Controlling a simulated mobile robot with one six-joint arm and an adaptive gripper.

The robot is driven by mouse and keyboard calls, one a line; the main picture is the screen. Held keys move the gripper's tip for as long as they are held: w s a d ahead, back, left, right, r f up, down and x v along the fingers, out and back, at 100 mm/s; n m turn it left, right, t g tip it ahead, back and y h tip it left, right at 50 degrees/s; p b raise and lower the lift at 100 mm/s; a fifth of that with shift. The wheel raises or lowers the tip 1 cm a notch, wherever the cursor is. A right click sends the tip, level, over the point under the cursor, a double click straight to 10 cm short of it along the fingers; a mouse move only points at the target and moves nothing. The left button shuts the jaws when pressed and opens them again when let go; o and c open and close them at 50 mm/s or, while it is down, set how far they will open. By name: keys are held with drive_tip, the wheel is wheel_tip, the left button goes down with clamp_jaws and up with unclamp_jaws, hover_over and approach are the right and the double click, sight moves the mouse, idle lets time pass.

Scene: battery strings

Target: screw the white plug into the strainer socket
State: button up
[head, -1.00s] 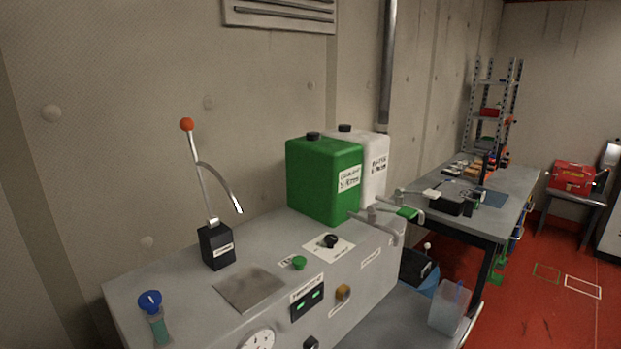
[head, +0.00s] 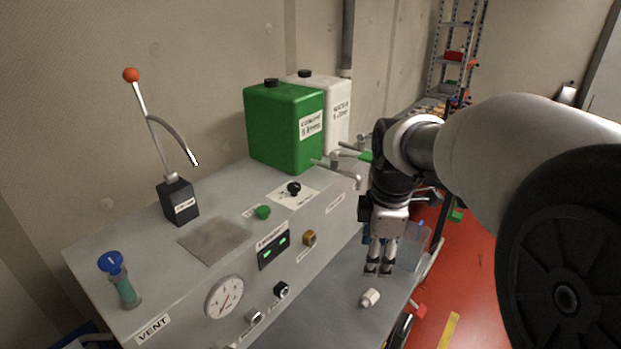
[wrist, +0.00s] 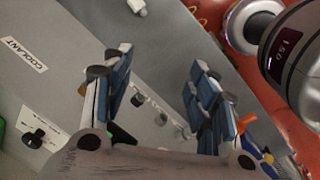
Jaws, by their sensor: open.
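A small white plug (head: 370,298) lies on its side on the grey lower shelf (head: 335,300) in the head view. It also shows at the top edge of the wrist view (wrist: 137,6). My gripper (head: 379,268) points down above the shelf, a little above and behind the plug in the picture, apart from it. In the wrist view my gripper (wrist: 160,72) has its blue-padded fingers apart with nothing between them. Two small round fittings, one dark (head: 281,290) and one grey (head: 252,316), sit low on the cabinet front. I cannot tell which is the strainer socket.
The grey cabinet (head: 100,262) carries a lever (head: 176,200), a green canister (head: 285,130), a white canister (head: 336,105) and a gauge (head: 224,297). Taps (head: 345,177) jut out near my gripper. A clear container (head: 412,245) stands behind my gripper.

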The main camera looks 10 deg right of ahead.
drive_tip(key=w+d+f+n, duration=0.3)
drive_tip(key=w+f+n, duration=0.1)
drive_tip(key=w+f, duration=0.15)
drive_tip(key=n+g, duration=0.2)
drive_tip(key=n, duration=0.4)
approach(371, 294)
wheel_tip(371, 294, down, 10)
drive_tip(key=b, duration=0.5)
drive_tip(key=shift+s, duration=0.15)
drive_tip(key=shift+r, duration=0.1)
drive_tip(key=shift+c, duration=0.3)
clamp_jaws()
